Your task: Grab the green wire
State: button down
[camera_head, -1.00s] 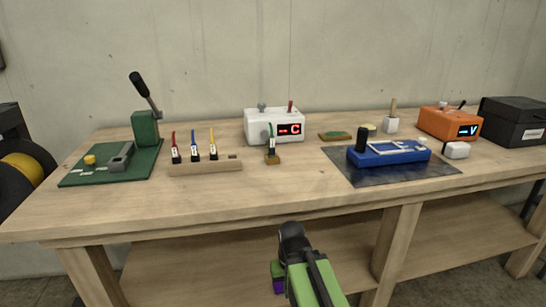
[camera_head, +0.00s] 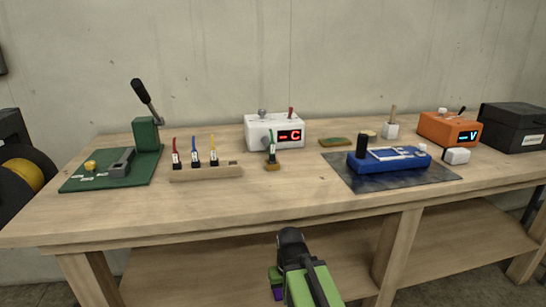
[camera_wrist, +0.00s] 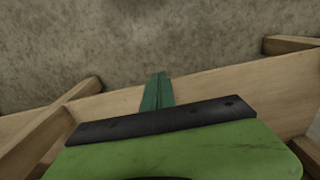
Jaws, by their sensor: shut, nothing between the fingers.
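The green wire (camera_head: 271,138) stands upright on the workbench in a small brown block (camera_head: 272,167), in front of the white box with the red "C" display. It carries a white label near its lower part. My arm, green and black, is low in front of the bench's front edge in the head view, well below and nearer than the wire. My gripper shows in the wrist view (camera_wrist: 158,92) with its green fingers closed together and nothing between them. The wrist view does not show the wire, only bench wood and grey floor.
A wooden rack (camera_head: 206,173) left of the green wire holds red, blue and yellow wires. The white box (camera_head: 262,130) stands close behind it. A green lever press (camera_head: 145,135) is at left. A blue device (camera_head: 390,159) on a dark mat (camera_head: 375,181) is at right. The front bench strip is clear.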

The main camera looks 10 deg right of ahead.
aim_at(272, 144)
jog(key=z, duration=5.2)
jog(key=i, duration=0.2)
jog(key=z, duration=2.55)
jog(key=k, duration=1.55)
jog(key=z, duration=0.75)
jog(key=k, duration=0.5)
jog(key=u, duration=0.05)
jog(key=i, duration=0.4)
jog(key=z, duration=0.05)
